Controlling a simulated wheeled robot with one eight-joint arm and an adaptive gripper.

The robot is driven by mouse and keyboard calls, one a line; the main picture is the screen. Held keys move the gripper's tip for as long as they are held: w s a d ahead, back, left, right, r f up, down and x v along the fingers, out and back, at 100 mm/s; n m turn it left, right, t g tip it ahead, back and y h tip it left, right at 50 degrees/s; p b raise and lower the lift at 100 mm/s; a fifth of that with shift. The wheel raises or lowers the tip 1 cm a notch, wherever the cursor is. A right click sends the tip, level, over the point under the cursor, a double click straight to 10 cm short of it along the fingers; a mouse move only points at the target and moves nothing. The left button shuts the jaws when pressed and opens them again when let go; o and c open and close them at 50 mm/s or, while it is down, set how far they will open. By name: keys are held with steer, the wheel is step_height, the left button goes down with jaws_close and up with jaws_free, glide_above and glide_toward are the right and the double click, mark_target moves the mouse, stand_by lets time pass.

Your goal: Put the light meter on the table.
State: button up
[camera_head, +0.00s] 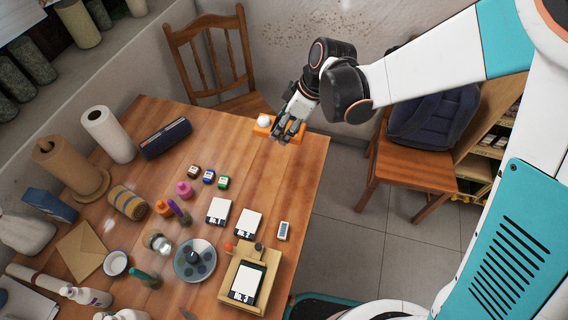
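The light meter (262,131) looks like a small orange body with a white dome at its left end. It is at the far right corner of the wooden table (290,165). My gripper (287,131) reaches down from the upper right, and its dark fingers are closed around the orange body, which shows on both sides of them. The fingers hide the middle of the meter. I cannot tell whether the meter touches the tabletop or is held just above it.
Small ink bottles (208,176), white cards (218,210) and a wooden tray (235,285) stand nearer. A dark blue case (165,138) lies to the left. Chairs stand behind (212,60) and at the right (425,165). The table's right strip is mostly clear.

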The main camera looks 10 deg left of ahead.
mark_target(281, 166)
step_height(281, 166, down, 17)
steer(key=b, duration=0.5)
steer(key=shift+f, duration=0.15)
steer(key=shift+f+b, duration=0.2)
steer(key=shift+b, duration=0.15)
steer(key=o, duration=1.1)
steer(key=shift+r, duration=0.1)
steer(key=p+v, duration=0.4)
steer(key=v, duration=0.8)
steer(key=shift+r, duration=0.15)
